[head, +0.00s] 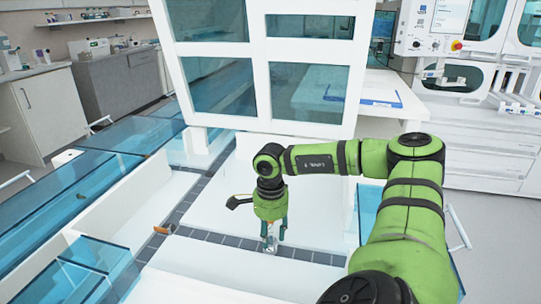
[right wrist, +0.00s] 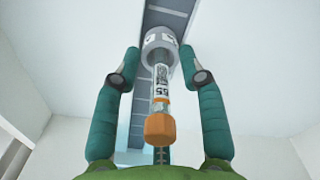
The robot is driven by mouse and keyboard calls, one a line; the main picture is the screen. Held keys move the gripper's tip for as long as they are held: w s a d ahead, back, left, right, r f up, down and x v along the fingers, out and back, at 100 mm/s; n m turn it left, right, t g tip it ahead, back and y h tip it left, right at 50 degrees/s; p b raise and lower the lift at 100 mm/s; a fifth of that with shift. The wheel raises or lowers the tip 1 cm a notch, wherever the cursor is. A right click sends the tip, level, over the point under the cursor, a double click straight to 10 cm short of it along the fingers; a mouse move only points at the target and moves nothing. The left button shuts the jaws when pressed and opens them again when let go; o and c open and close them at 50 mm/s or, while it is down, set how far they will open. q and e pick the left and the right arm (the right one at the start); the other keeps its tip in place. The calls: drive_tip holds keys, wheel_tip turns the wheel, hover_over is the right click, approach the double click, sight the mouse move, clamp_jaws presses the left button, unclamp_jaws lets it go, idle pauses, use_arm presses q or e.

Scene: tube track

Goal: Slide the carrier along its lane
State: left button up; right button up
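A carrier, a round grey-white puck (right wrist: 160,45) on the dark track, holds a labelled tube (right wrist: 160,90) with an orange cap (right wrist: 160,129). In the right wrist view it lies between the two teal fingers of my right gripper (right wrist: 160,62). The fingers are spread, with a visible gap at the left side of the puck; contact on the right is hard to tell. In the head view my right gripper (head: 273,236) points down over the lane (head: 230,240), and the carrier (head: 270,245) shows small and partly hidden at its fingertips. My left gripper is out of view.
Another small orange-capped item (head: 163,229) stands on the track to the left. White walls flank the sunken lane, and a tall white frame with blue panes (head: 308,92) rises behind it. Blue glass covers (head: 120,135) lie at the left.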

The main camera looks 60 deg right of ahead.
drive_tip(key=shift+r, duration=0.2)
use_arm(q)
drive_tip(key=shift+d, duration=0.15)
use_arm(e)
wheel_tip(320, 180, up, 12)
drive_tip(key=shift+f, duration=0.15)
